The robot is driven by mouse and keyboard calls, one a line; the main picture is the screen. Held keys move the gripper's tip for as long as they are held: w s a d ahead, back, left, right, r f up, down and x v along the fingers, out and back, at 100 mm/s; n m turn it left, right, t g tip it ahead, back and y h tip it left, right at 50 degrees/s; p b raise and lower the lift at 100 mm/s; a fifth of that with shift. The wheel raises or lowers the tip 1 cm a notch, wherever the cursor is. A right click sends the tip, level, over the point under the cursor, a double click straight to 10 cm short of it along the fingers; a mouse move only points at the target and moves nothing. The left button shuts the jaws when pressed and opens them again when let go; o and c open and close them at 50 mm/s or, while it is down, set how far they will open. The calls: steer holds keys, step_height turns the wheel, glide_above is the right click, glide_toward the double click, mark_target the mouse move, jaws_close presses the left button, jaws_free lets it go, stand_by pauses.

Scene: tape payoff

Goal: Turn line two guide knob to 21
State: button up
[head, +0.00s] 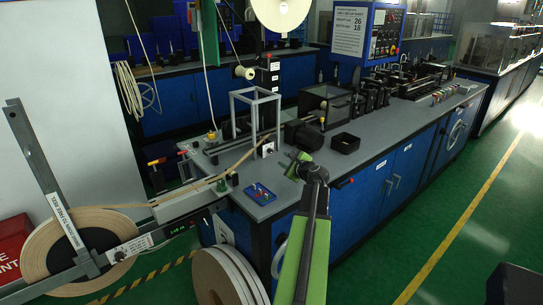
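A small dark round knob on a white plate (267,149) sits on the bench beside the tape path, left of my gripper. I cannot read its scale, and I cannot tell whether it is the line two guide knob. My gripper (300,161) is at the end of my green and dark arm, over the near part of the grey bench (374,150). It is apart from the knob plate in the picture. Its fingers are too small and dark to tell whether they are open or shut.
A large tape reel (112,240) stands at the left, with tape running to the bench. Stacked reels (222,278) stand on the floor before it. A blue tray (260,193) and a black bin (345,143) flank my gripper.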

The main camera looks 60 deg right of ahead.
mark_target(271, 152)
steer(key=b+x, duration=0.1)
steer(key=x, duration=0.6)
steer(key=b+x, duration=0.2)
steer(key=x, duration=0.5)
steer(key=shift+s+d+b, duration=0.25)
steer(key=shift+d+b, duration=0.05)
steer(key=shift+d, duration=0.05)
steer(key=shift+w+d+f, duration=0.15)
steer(key=shift+w+d, duration=0.15)
steer(key=shift+w, duration=0.3)
